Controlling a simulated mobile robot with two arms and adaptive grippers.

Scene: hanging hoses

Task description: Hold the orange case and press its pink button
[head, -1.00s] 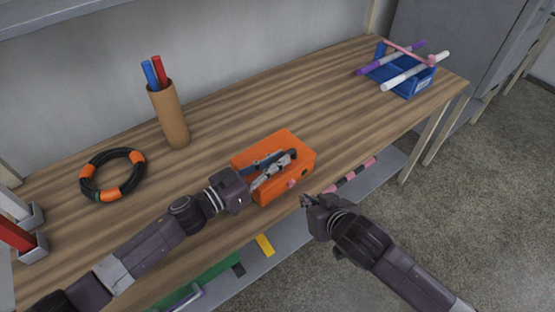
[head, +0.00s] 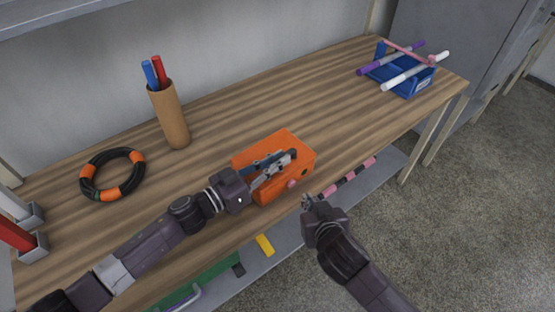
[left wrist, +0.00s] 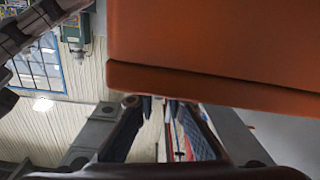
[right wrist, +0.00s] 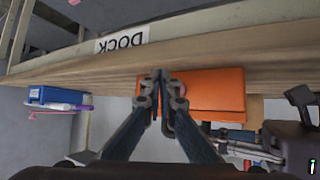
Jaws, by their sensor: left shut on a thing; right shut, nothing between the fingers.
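The orange case (head: 282,142) sits on the wooden table near its front edge. Its front side has a pink button (head: 291,184) and a darker round spot to the right of it. My left gripper (head: 288,160) is shut on the case, its fingers lying across the top. The case fills the upper right of the left wrist view (left wrist: 220,40). My right gripper (head: 308,201) is shut and empty, just off the table edge, in front of the button and apart from it. In the right wrist view its closed fingertips (right wrist: 161,88) overlap the case (right wrist: 215,92).
A blue tray (head: 410,82) with several sticks is at the far right. A lower shelf (head: 290,232) shows beneath the table. The table's middle back is clear.

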